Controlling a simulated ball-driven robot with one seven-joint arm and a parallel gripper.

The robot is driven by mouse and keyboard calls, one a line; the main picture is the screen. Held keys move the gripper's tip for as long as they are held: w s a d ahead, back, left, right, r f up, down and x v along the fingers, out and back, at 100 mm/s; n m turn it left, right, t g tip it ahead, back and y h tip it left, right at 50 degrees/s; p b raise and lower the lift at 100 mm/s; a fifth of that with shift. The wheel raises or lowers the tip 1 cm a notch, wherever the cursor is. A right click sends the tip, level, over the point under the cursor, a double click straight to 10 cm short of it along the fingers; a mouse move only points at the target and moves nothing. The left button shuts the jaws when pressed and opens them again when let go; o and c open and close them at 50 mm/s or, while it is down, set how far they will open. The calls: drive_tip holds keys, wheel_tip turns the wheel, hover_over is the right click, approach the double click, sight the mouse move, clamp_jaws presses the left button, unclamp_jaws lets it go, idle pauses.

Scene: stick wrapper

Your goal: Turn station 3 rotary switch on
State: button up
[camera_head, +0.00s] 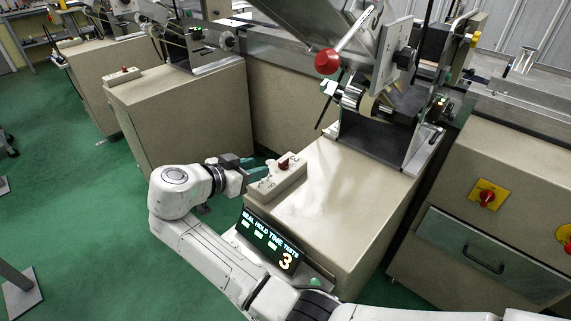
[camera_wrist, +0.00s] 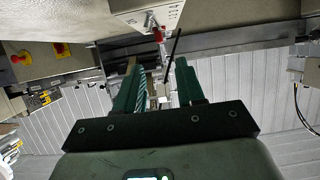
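The station 3 control box (camera_head: 277,182) is a small beige box on top of a beige cabinet. A red switch knob (camera_head: 285,163) is on it, with a small pale part beside it. My gripper (camera_head: 262,168) is just left of the box, its green fingers close to the knob; I cannot tell whether they touch it. In the wrist view the fingers are apart with nothing gripped between them. The box (camera_wrist: 150,18) and the red knob (camera_wrist: 159,35) show upside down beyond the fingertips. The switch's setting is too small to tell.
A display (camera_head: 272,243) showing a yellow 3 stands at the cabinet's near left side, beside my arm. A machine with a red ball-ended lever (camera_head: 327,62) stands behind the box. A yellow-backed red switch (camera_head: 488,196) is on the right cabinet.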

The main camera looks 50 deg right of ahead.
sight(282, 161)
drive_tip(key=x, duration=1)
drive_tip(key=shift+d+p, duration=0.3)
drive_tip(key=shift+p, duration=0.1)
clamp_jaws()
